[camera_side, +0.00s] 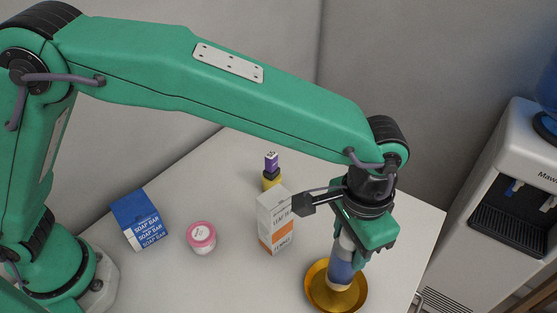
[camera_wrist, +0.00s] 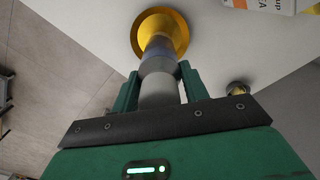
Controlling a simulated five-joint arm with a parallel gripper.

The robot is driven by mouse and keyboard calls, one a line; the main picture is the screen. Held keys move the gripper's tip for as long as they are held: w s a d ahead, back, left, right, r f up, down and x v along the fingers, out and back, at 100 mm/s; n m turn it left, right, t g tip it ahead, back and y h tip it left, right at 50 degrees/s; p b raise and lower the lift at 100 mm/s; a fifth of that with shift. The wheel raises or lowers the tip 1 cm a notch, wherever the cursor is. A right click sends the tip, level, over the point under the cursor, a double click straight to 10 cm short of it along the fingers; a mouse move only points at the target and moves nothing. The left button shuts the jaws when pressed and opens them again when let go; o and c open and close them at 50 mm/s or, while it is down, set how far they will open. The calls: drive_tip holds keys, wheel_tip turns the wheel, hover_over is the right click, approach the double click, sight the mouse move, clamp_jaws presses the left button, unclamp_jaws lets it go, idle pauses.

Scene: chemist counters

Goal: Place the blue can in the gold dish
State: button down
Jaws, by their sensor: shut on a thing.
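The blue can (camera_side: 340,272) is upright or slightly tilted in my gripper (camera_side: 352,250), which is shut on it. The gold dish (camera_side: 317,290) is a round shallow bowl at the front right of the white table, directly under the can. The can's lower end overlaps the dish's middle; I cannot tell whether it touches the bottom. In the wrist view, the can (camera_wrist: 158,64) sits between the two green fingers of my gripper (camera_wrist: 158,82), and its far end is in front of the gold dish (camera_wrist: 178,22).
A white and orange carton (camera_side: 275,222) stands left of my gripper. Behind it is a small purple-topped bottle (camera_side: 271,162). A pink-rimmed jar (camera_side: 201,237) and a blue soap box (camera_side: 138,220) stand further left. A water dispenser (camera_side: 510,200) is beyond the table's right edge.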

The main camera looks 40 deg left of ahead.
drive_tip(key=shift+f, duration=1.9)
drive_tip(key=c, duration=0.7)
unclamp_jaws()
drive_tip(key=shift+c, duration=0.2)
wheel_tip(320, 180, up, 12)
drive_tip(key=shift+r, duration=0.15)
